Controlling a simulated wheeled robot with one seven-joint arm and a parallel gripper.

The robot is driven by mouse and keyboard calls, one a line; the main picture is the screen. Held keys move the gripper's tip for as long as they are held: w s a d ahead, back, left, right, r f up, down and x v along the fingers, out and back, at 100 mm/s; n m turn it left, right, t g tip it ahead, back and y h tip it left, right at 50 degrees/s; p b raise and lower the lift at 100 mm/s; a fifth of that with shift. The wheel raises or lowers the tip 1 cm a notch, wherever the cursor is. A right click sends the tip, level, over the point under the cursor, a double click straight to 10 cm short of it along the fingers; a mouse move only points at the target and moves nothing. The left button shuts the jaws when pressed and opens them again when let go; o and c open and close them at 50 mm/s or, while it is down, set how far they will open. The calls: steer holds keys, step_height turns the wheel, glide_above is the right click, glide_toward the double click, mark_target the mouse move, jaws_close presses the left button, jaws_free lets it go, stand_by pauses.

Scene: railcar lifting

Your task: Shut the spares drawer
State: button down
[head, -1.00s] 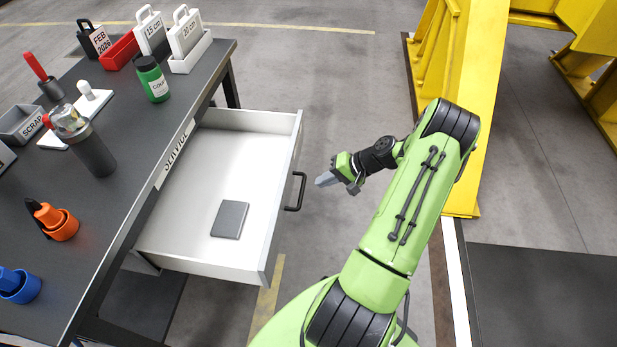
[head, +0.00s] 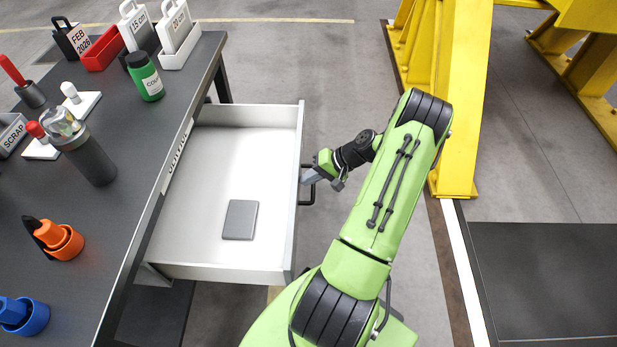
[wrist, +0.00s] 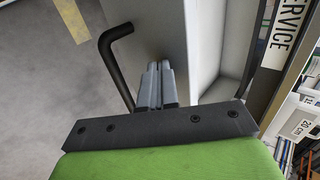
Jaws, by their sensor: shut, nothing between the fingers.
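The spares drawer (head: 222,271) is pulled far out from under the bench and is white inside, with a grey flat box (head: 240,220) lying on its floor. Its front panel faces right and carries a black bar handle (head: 308,190). My gripper (head: 307,178) is shut and empty, with its fingertips at the outer face of the drawer front, by the handle. In the wrist view the shut fingers (wrist: 160,75) point at the front panel (wrist: 160,35), beside the black handle (wrist: 112,60). I cannot tell whether the tips touch the panel.
The dark bench top (head: 100,225) on the left holds a green bottle (head: 147,80), a dark grey cylinder (head: 90,160), an orange cup (head: 65,243) and a blue cup (head: 28,318). A yellow steel frame (head: 455,120) stands to the right. Clear floor lies between them.

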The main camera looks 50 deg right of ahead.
steer(key=w+a, duration=1)
steer(key=w, duration=0.3)
steer(key=w+a+b, duration=0.1)
steer(key=w+a, duration=1)
steer(key=w, duration=0.3)
steer(key=shift+r, duration=0.15)
steer(key=shift+w, duration=0.15)
steer(key=shift+r, duration=0.1)
